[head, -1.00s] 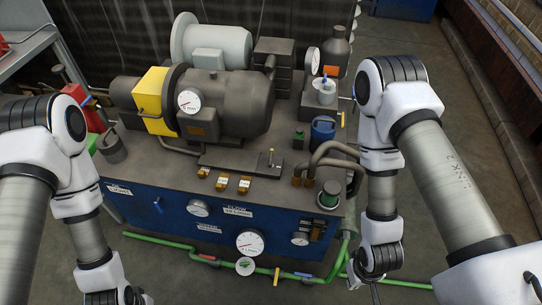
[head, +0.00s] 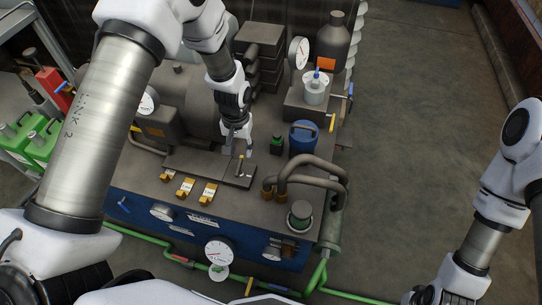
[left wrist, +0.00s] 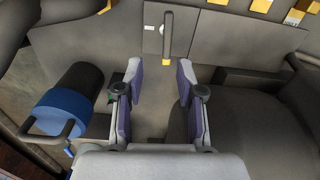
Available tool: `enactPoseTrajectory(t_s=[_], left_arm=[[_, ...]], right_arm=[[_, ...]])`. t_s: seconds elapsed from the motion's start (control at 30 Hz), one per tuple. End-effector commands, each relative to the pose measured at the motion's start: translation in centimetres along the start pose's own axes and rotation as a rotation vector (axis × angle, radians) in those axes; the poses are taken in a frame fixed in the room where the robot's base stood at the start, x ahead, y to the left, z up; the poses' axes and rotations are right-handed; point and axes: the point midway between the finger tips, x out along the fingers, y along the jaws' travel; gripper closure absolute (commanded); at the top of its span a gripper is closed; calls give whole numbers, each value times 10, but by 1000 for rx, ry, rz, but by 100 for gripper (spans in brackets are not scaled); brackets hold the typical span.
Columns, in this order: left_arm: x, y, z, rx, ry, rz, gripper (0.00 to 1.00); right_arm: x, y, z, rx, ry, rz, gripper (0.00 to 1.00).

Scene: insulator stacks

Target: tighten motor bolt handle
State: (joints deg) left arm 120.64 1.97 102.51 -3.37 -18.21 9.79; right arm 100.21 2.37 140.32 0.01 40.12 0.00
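The motor bolt handle (head: 240,168) is a small upright dark lever with a brass-coloured tip, on a flat plate (head: 202,166) in front of the motor. My left gripper (head: 236,148) points down, just behind the handle. In the left wrist view its two purple-grey fingers (left wrist: 161,78) stand apart with nothing between them. My right arm's wrist is at the bottom right of the head view; its gripper is outside the frame.
The dark motor (head: 190,108) stands left of my left gripper. A blue canister (head: 303,138), a small green-capped item (head: 277,144) and bent pipes (head: 310,173) are to the right. Yellow tags (head: 187,187) lie in front. The floor on the right is clear.

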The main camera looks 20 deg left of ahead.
Motion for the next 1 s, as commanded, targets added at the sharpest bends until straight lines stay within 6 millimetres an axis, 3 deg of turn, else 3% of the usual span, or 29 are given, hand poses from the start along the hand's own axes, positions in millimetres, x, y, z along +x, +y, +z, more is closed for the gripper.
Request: enactPoseTrajectory(t_s=[0.13,0.43,0.73,0.77,0.87,1.0], left_arm=[[14,0,0,-1,1,1,62],[68,0,0,-1,1,1,62],[76,0,0,-1,1,1,62],[76,0,0,-1,1,1,66],[76,0,0,-1,1,1,100],[76,0,1,0,1,1,100]], right_arm=[[0,0,0,-3,0,0,100],[0,0,0,-1,0,0,100],[0,0,0,-2,0,0,100],[0,0,0,-2,0,0,100],[0,0,0,-1,0,0,100],[0,0,0,-1,0,0,100]])
